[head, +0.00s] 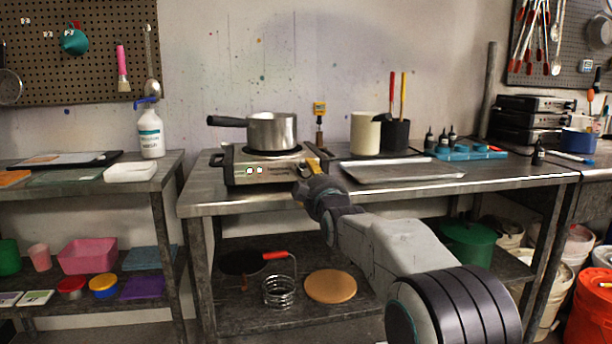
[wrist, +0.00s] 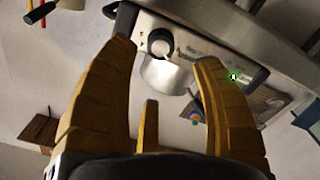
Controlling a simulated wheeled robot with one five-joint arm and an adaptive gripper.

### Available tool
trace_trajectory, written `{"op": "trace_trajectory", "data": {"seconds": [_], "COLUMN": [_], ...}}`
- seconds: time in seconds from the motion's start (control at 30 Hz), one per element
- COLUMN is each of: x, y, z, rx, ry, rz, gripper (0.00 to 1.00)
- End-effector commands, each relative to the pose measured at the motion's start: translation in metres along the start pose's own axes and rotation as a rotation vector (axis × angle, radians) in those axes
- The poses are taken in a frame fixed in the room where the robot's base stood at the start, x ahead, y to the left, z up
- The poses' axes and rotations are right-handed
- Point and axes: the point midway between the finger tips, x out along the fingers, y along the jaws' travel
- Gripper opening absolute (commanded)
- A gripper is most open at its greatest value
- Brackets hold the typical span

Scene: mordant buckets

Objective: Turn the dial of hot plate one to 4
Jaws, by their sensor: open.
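The hot plate (head: 232,176) stands at the left end of the steel table, with a small white label and lights on its front. A metal saucepan (head: 272,131) sits on top of it. My gripper (head: 304,176) is at the right part of the hot plate's front, and the dial is hidden there in the head view. In the wrist view, the dial (wrist: 160,44) shows as a pale knob in a dark ring on the front panel. My open yellow fingers (wrist: 164,58) stand on either side of it, empty. I cannot tell whether they touch it, and the dial's number is unreadable.
A green light (wrist: 233,76) glows on the panel. A steel tray (head: 400,172), a cream canister (head: 364,134) and a black holder (head: 395,136) with red and yellow handles stand to the right. A yellow-topped upright tool (head: 319,110) is behind the hot plate.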

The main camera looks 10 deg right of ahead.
Motion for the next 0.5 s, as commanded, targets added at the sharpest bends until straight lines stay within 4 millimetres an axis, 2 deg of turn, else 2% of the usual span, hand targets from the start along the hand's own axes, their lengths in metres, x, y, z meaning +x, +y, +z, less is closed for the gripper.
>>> {"op": "trace_trajectory", "data": {"seconds": [0.23, 0.5], "x": [0.008, 0.035], "y": [-0.002, -0.002], "z": [0.002, 0.002], "rx": [-0.079, -0.077], "ry": [-0.006, -0.006], "rz": [-0.006, -0.005], "gripper": [0.6, 0.6]}}
